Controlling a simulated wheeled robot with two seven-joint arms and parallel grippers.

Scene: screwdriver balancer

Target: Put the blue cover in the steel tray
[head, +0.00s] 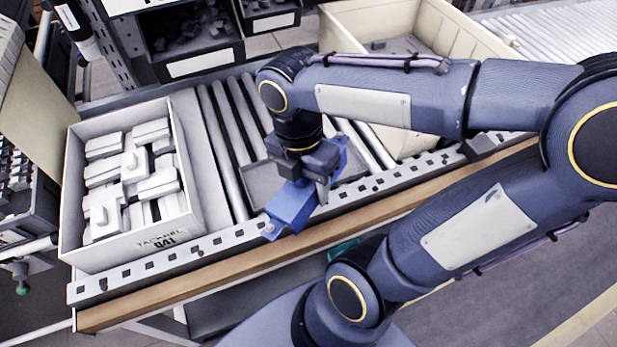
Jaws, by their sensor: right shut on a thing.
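My right gripper (322,180) points down over the front part of the roller conveyor and is shut on the blue cover (291,206). The cover is a blue, angular piece, tilted, held near the conveyor's front rail. Part of it also shows to the right of the fingers. The steel tray (262,181) is a shallow grey tray on the rollers, just behind and left of the cover. The gripper and the cover hide much of its right side. I cannot tell whether the cover touches the tray or rail. My left gripper is not in view.
A white box (188,226) of pale parts stands on the conveyor at left. A large cream bin (460,32) stands at right behind my arm. Dark bins (190,65) sit at the back. A perforated rail (215,243) and wooden edge (235,273) run along the front.

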